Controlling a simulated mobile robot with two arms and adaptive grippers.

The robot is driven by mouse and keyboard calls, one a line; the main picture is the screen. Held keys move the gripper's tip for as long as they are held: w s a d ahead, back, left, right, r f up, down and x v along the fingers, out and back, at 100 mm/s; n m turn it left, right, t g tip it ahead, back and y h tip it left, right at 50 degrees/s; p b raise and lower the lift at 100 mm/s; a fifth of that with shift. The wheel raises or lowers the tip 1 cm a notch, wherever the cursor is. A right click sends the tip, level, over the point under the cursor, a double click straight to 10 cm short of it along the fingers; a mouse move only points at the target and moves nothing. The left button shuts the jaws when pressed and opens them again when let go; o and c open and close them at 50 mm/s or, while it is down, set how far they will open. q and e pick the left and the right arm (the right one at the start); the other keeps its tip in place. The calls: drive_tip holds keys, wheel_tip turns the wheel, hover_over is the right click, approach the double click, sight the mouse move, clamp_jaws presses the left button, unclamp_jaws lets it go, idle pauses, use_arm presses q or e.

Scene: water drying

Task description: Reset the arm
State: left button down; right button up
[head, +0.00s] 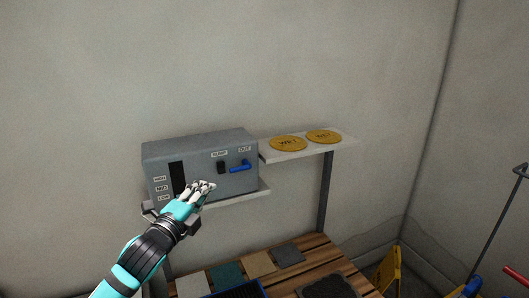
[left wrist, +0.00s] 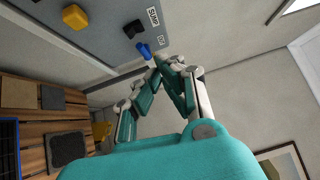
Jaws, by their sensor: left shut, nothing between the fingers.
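My left gripper (head: 205,188) is shut and empty. In the head view it is in front of the lower middle of a grey control box (head: 205,145); I cannot tell whether it touches the box. My left arm (head: 150,250) comes up from the lower left. In the left wrist view the fingers of my left gripper (left wrist: 158,62) come together at their tips, and a blue handle (left wrist: 144,50) shows just beyond them. The blue handle also shows on the box front in the head view (head: 240,167), right of the gripper. My right gripper is not in view.
The box stands on a wall shelf; a second shelf (head: 345,142) to its right holds two yellow discs marked WET (head: 288,143). Below is a wooden slatted table (head: 325,251) with several square tiles (head: 258,264). A yellow sign (head: 388,270) stands near the corner.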

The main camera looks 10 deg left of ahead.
use_arm(q)
drive_tip(key=s+d+f+n+g+y, duration=0.1)
drive_tip(key=s+d+f+n+g, duration=0.1)
drive_tip(key=s+f+n+g, duration=0.45)
drive_tip(key=s+d+f+n+g+y, duration=0.15)
drive_tip(key=s+f+n, duration=0.25)
drive_tip(key=s+f, duration=0.7)
drive_tip(key=s+d+f+n+g, duration=0.1)
drive_tip(key=s+f+n+g, duration=0.4)
drive_tip(key=s, duration=0.5)
drive_tip(key=s+f+n+g, duration=0.2)
drive_tip(key=s+f+n, duration=0.2)
drive_tip(key=s+f, duration=0.45)
wheel_tip(320, 180, down, 24)
drive_tip(key=s+f+g+b, duration=0.1)
drive_tip(key=s+a+f+m+g+y+b, duration=0.1)
drive_tip(key=s+a+f, duration=0.2)
drive_tip(key=s+f, duration=1.4)
drive_tip(key=shift+s+f+b, duration=0.3)
drive_tip(key=shift+f+b, duration=0.05)
drive_tip(key=shift+f, duration=0.5)
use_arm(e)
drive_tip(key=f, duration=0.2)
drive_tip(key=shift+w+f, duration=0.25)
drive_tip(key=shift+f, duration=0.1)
